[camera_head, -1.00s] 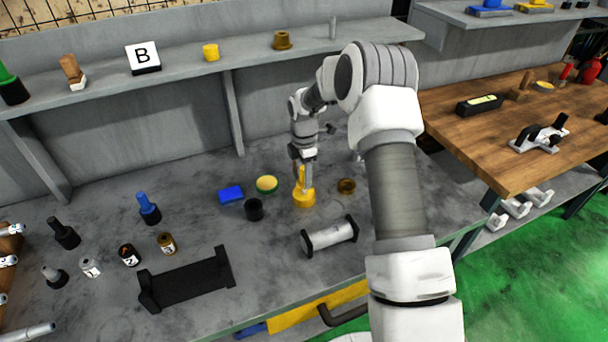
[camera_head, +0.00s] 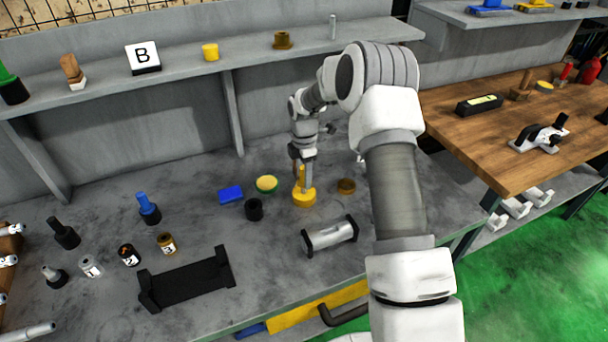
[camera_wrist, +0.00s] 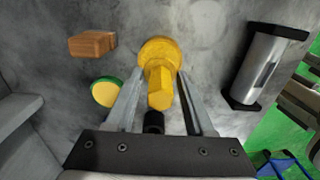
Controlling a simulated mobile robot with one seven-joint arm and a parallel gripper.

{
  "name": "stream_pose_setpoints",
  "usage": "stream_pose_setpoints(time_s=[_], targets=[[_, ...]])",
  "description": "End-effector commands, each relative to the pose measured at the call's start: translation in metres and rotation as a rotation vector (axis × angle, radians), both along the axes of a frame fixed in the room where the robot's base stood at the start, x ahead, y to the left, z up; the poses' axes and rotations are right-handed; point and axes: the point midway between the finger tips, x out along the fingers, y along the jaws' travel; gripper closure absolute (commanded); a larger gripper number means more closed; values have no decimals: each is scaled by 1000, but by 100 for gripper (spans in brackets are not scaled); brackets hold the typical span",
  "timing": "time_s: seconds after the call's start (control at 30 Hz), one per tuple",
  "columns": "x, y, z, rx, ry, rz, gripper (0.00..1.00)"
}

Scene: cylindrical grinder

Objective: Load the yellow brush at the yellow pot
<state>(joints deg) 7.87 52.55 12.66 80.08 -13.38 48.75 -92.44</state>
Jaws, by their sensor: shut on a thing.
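The yellow brush (camera_head: 304,198) is on the grey bench, with its wide round end down and its handle pointing up. It also shows in the wrist view (camera_wrist: 159,50), its handle between the two fingers. My gripper (camera_head: 304,171) is shut on the brush handle from above. The fingers in the wrist view (camera_wrist: 160,92) stand on either side of it. The round end appears to be on or very close to the bench; I cannot tell if it touches. A small yellow pot (camera_head: 210,52) stands on the raised shelf at the back, well away from my gripper.
The shelf (camera_head: 245,57) overhangs the back. A black cradle (camera_head: 187,280) lies in front.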

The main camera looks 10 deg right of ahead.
Motion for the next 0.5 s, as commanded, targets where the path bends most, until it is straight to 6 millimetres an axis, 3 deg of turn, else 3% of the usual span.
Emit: stream_pose_setpoints(time_s=[0.5], targets=[[0,0,40,0,0,0,100]])
